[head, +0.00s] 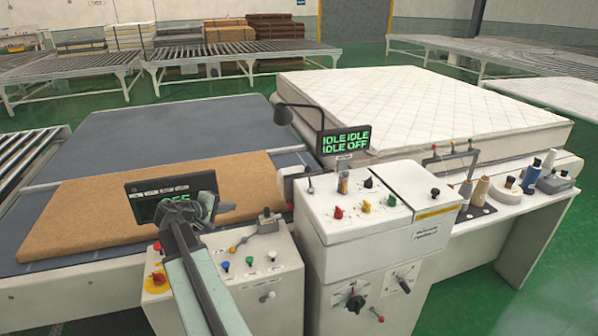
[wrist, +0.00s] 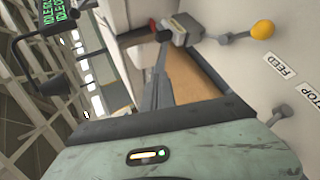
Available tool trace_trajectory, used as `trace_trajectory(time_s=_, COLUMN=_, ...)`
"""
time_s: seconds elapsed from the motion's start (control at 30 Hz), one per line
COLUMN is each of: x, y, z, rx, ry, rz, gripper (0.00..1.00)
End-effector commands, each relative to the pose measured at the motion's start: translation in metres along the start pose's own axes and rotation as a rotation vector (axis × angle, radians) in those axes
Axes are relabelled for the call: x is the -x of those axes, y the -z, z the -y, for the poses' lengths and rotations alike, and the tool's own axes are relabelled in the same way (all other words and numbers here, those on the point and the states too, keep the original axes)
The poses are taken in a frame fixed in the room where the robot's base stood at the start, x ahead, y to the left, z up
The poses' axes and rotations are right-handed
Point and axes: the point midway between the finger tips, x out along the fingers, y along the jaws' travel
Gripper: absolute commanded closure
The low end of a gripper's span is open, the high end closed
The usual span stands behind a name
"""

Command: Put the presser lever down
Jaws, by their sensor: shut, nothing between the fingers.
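No label that I can read says presser, so I cannot tell which lever is the presser lever. On the left control box (head: 275,275), a short lever with a yellow knob (head: 233,249) sits beside a grey block (head: 268,222). In the wrist view the yellow knob (wrist: 262,31) is at upper right, near a FEED label, and the grey block (wrist: 185,29) is left of it. On the middle cabinet, a thin lever with a dark tip (head: 310,187) stands upright. My gripper (head: 185,208) is shut and empty, left of the yellow knob and apart from it.
A small OFF display (head: 143,203) is close behind my gripper. A brown pad (head: 100,205) lies on the left table. A lit display (head: 344,140) stands behind the middle cabinet (head: 345,225). A white mattress (head: 420,105) lies behind. Thread cones (head: 481,190) stand at right.

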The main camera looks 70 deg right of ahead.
Motion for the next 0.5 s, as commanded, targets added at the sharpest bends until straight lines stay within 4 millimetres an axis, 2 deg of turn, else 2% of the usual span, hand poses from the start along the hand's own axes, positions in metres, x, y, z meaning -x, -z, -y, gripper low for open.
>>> trace_trajectory(time_s=0.03, x=-0.035, y=-0.016, z=-0.035, rx=0.022, ry=-0.086, rz=0.041, gripper=1.0)
trace_trajectory(time_s=0.1, x=-0.067, y=-0.038, z=-0.077, rx=0.066, ry=-0.191, rz=0.085, gripper=1.0)
trace_trajectory(time_s=0.2, x=-0.094, y=-0.061, z=-0.117, rx=0.12, ry=-0.291, rz=0.133, gripper=1.0)
trace_trajectory(time_s=0.3, x=-0.105, y=-0.073, z=-0.136, rx=0.152, ry=-0.338, rz=0.155, gripper=1.0)
trace_trajectory(time_s=0.5, x=-0.106, y=-0.074, z=-0.139, rx=0.159, ry=-0.348, rz=0.158, gripper=1.0)
